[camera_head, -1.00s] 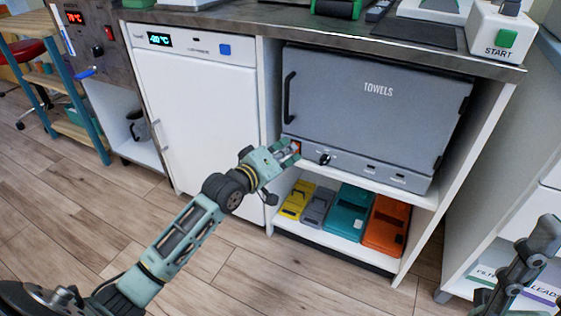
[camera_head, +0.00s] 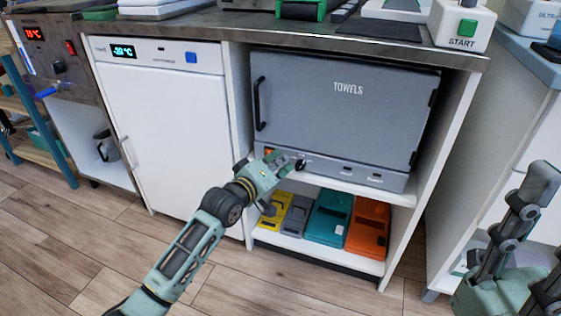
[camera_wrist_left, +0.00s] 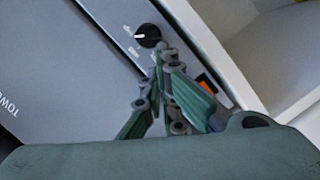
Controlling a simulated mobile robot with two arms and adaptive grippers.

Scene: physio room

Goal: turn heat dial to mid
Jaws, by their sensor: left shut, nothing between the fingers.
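The heat dial (camera_head: 300,165) is a small black knob on the lower front panel of the grey towel cabinet (camera_head: 345,110). In the left wrist view the dial (camera_wrist_left: 148,36) shows a white pointer mark aimed to the left of that picture; the small labels around it are too blurred to read surely. My left gripper (camera_head: 284,161) is shut and empty, its tips close to the dial's left side in the head view. In the left wrist view the closed fingertips (camera_wrist_left: 163,52) are beside the dial; I cannot tell whether they touch it.
An orange switch (camera_head: 269,152) sits left of the dial, near my fingers. Yellow, grey, teal and orange cases (camera_head: 367,228) lie on the shelf below. A white fridge (camera_head: 160,130) stands to the left. Part of my right arm shows at the lower right.

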